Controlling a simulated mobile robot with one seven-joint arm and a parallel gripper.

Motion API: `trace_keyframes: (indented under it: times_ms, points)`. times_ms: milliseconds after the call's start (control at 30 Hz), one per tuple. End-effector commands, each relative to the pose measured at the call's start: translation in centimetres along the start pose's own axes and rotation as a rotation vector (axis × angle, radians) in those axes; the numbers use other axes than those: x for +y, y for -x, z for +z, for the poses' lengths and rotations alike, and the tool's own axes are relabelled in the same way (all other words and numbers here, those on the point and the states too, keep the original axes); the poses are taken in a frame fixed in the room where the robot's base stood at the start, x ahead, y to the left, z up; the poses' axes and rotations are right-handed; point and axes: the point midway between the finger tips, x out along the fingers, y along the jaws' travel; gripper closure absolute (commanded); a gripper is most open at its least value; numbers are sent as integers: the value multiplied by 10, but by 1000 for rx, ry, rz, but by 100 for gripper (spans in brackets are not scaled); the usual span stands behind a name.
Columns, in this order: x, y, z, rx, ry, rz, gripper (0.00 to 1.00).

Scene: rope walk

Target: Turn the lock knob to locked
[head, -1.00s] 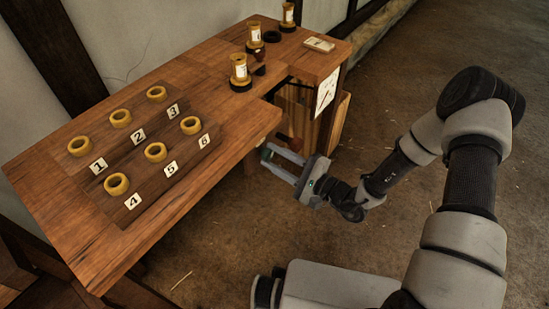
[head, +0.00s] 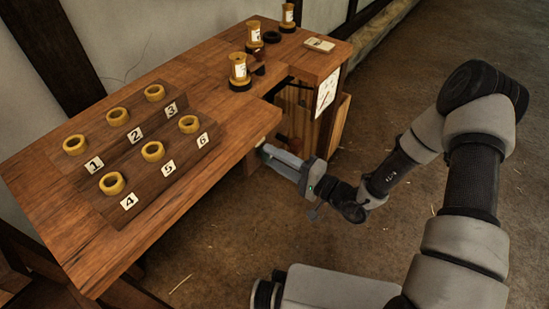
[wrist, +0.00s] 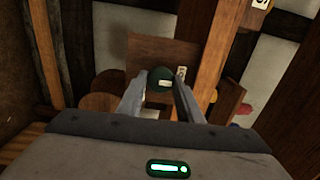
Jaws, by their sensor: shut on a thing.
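In the wrist view the lock knob (wrist: 161,77) is a dark round knob with a short white bar on its face. The bar lies nearly level in that picture. A small white label (wrist: 181,73) sits just right of the knob on a brown wooden panel (wrist: 164,48). My gripper (wrist: 161,90) has one finger on each side of the knob and is shut on it. In the head view my gripper (head: 270,155) reaches under the table's edge. The knob is hidden there.
The wooden table (head: 80,250) overhangs my gripper. It carries a rack (head: 150,190) of numbered yellow rings and several labelled spools (head: 240,70). A white dial plate (head: 326,92) hangs at the right end. A wooden post (wrist: 212,55) stands close right of my fingers.

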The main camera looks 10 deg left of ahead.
Motion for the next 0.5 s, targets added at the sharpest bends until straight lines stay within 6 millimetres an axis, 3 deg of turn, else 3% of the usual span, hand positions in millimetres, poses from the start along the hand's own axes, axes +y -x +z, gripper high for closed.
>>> trace_keyframes:
  times_ms: [400,433,500]
  points:
    - [1,1,-1,2,7,3,90]
    - [1,1,-1,2,7,3,62]
    - [1,1,-1,2,7,2,51]
